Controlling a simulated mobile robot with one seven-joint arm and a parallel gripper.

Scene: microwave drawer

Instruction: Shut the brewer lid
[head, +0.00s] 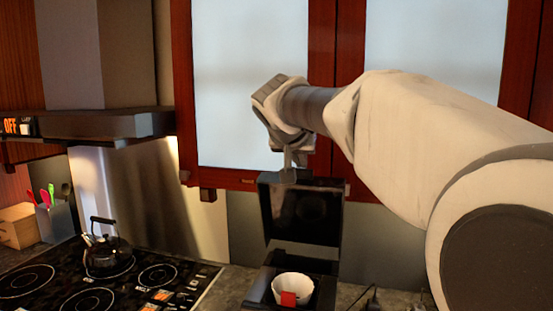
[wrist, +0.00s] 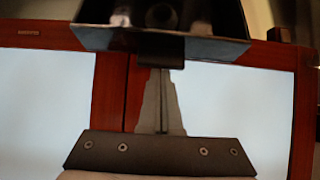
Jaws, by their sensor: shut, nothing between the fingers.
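The brewer lid (head: 311,215) is a dark panel standing upright, open, above the brewer body (head: 262,292) in the head view. A white cup-shaped filter (head: 292,282) with a red tag sits in the brewer. My gripper (head: 289,166) is shut and empty, pointing down at the lid's top edge. In the wrist view my closed fingers (wrist: 162,74) reach up to the dark tab on the lid's edge (wrist: 160,45). They look very near or touching it; I cannot tell which.
Red-framed cabinets (head: 340,90) with pale panels stand right behind the lid. A stovetop (head: 110,285) with a dark kettle (head: 106,252) lies to the left, under a hood (head: 105,124). A utensil holder (head: 57,220) stands further left. Counter shows right of the brewer.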

